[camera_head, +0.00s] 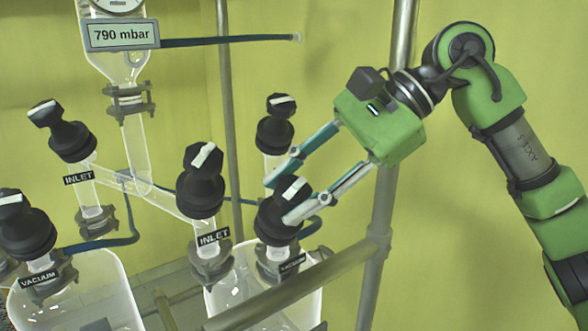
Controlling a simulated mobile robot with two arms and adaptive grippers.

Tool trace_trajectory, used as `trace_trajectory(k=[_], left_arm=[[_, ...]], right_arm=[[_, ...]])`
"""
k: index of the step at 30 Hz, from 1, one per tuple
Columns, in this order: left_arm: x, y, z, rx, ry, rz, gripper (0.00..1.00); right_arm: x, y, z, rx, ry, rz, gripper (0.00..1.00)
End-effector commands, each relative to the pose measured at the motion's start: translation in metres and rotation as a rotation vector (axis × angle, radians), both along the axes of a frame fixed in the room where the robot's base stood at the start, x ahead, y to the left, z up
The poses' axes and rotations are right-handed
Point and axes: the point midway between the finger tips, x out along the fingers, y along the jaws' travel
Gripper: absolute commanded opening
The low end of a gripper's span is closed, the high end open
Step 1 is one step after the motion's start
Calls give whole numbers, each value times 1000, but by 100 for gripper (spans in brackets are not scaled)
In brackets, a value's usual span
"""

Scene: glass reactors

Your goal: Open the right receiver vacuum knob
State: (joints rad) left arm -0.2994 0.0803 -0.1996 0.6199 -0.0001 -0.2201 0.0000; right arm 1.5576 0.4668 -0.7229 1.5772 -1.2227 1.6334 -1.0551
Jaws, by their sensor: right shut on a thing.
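The right receiver vacuum knob (272,224) is black with a white bar on top. It sits above a small black label reading VACUUM (293,262), over the right glass receiver (310,303). My right gripper (281,199) reaches in from the right and is shut on this knob, with one finger on its near side and one on its far side. The fingers partly cover the knob's top. My left gripper is not in view.
An INLET knob (202,180) stands close on the left, and another black knob (275,130) just behind. The left receiver has its own VACUUM knob (24,228). A metal rail (300,285) crosses in front, and an upright post (381,200) stands right.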

Motion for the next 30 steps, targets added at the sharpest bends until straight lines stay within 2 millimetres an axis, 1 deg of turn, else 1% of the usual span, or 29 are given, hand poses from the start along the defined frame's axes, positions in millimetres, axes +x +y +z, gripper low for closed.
trace_trajectory(k=[1,9,16,28,29,30], left_arm=[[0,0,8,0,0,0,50],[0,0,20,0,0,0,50],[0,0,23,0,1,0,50],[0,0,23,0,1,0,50],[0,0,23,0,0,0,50],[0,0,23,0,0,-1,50]], right_arm=[[0,0,4,-13,-10,28,12],[0,0,2,-65,-48,139,12],[0,0,1,-83,-63,178,12],[0,0,-1,-86,-65,183,12],[0,0,-1,-86,-65,183,36],[0,0,-1,-86,-64,182,46]])
